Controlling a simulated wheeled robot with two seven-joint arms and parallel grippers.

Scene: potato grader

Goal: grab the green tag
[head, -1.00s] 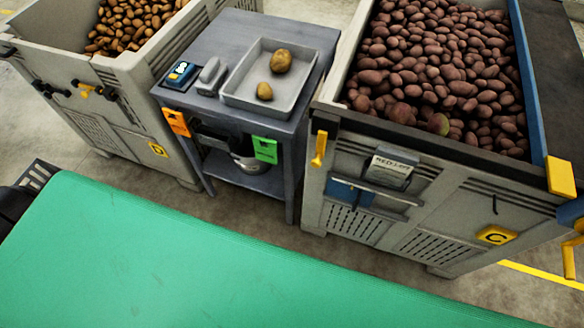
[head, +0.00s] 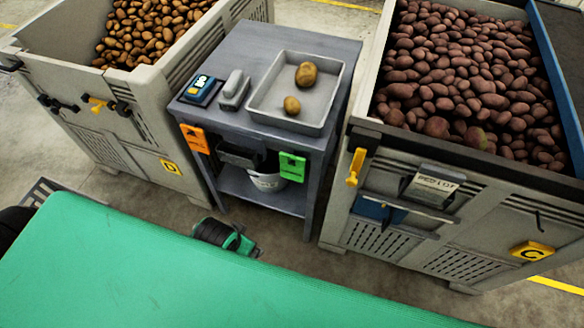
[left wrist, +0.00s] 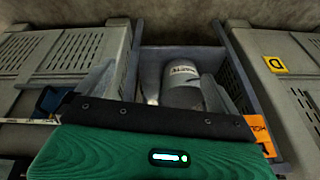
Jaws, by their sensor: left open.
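The green tag (head: 293,167) hangs at the right of the front of the grey cart (head: 262,42). My left gripper (head: 248,239) has come up past the far edge of the green surface, low in front of the cart. It is below and left of the tag, apart from it. In the left wrist view the two grey fingers (left wrist: 158,88) stand wide apart with nothing held between them. I cannot make out the green tag in that view. My right gripper is not in view.
An orange tag (head: 195,139) hangs at the cart's front left. A white bucket (head: 268,181) stands on the lower shelf. Potato bins flank the cart: D (head: 150,100) left, C (head: 400,238) right. A tray (head: 318,112) with two potatoes is on top. Floor before the cart is narrow.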

